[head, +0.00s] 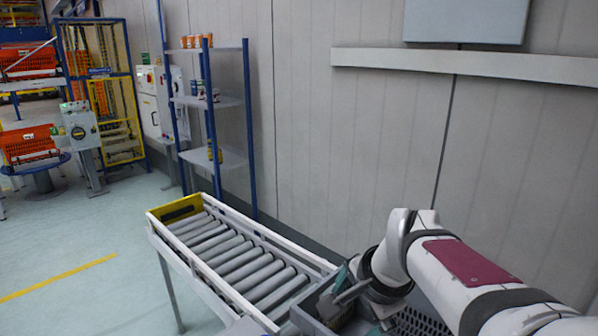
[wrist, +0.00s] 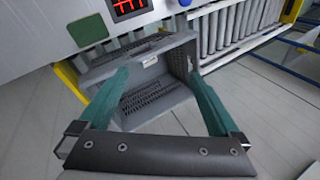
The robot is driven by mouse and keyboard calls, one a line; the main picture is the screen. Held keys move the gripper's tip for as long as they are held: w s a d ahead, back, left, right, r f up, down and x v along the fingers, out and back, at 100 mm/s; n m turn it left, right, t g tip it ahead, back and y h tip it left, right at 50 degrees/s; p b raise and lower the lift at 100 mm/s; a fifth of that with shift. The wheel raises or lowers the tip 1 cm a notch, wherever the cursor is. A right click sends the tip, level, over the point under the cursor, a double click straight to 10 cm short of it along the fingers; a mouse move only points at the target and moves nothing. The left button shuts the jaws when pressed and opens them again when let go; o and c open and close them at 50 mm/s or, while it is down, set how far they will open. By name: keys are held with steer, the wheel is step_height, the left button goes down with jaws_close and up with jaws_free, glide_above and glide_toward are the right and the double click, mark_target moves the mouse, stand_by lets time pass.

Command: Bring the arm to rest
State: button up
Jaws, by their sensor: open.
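My gripper (wrist: 158,76) is open, its two teal fingers spread apart with nothing held between them. In the wrist view a grey crate (wrist: 176,60) with slotted walls shows between and beyond the fingers, and it looks empty. In the head view my gripper (head: 350,290) is at the lower right, in front of part of the grey crate (head: 424,322). My white arm reaches in from the right edge. I cannot tell whether the fingers touch the crate.
A roller conveyor (head: 240,262) with white side rails stands left of my gripper. A blue-framed shelf (head: 215,100) holds small items by the wall. Orange totes (head: 28,143) stand at the far left. A red-lit display (wrist: 124,8) is near the crate. Open floor lies left of the conveyor.

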steer(key=s+a+r+n+t, duration=0.15)
steer(key=s+n, duration=0.35)
steer(key=s, duration=0.5)
steer(key=s+f+n+g, duration=0.1)
steer(key=s+f+g, duration=0.2)
steer(key=s, duration=0.4)
steer(key=s+a+f+n+g, duration=0.1)
steer(key=s+f+g, duration=0.2)
steer(key=s+f, duration=0.3)
steer(key=shift+s+f+n, duration=0.15)
steer(key=shift+s+n, duration=0.15)
steer(key=shift+s, duration=0.55)
steer(key=shift+a, duration=0.1)
